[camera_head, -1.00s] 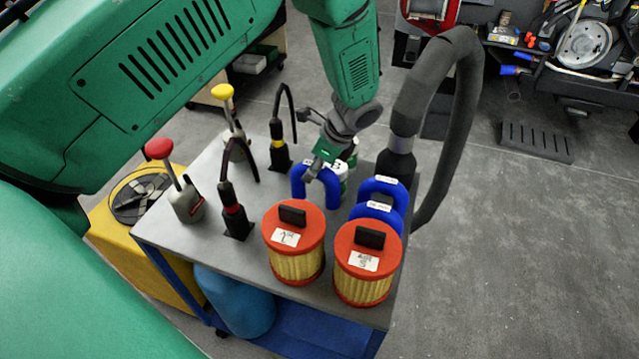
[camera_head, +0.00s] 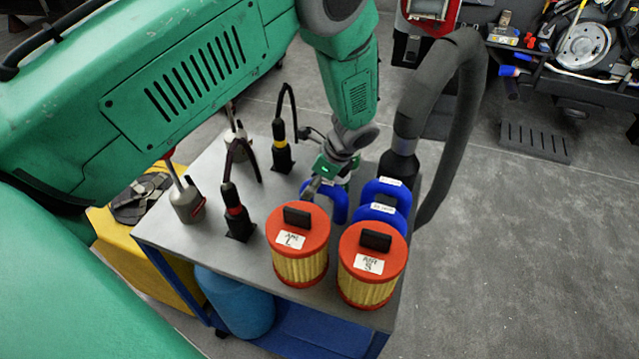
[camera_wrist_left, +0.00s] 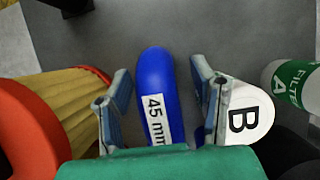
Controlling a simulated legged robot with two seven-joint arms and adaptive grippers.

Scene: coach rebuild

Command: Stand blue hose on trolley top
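A blue hose (camera_head: 340,206) bent into an arch stands on the grey trolley top (camera_head: 210,239), partly hidden by my gripper. In the left wrist view this hose (camera_wrist_left: 154,80) carries a "45 mm" label. My left gripper (camera_head: 318,190) is at the hose. In the left wrist view the gripper's fingers (camera_wrist_left: 160,92) are apart, one on each side of the hose, with a narrow gap showing on both sides. Two more blue arched hoses (camera_head: 388,190) stand just to the right, also labelled. My right gripper is not in view.
Two red-and-yellow filters (camera_head: 298,266) (camera_head: 372,290) stand at the front of the trolley. A white canister marked B (camera_wrist_left: 246,112) and filter A (camera_wrist_left: 295,85) are close to the fingers. A thick grey hose (camera_head: 462,110) arches at the right. Black-based levers stand left.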

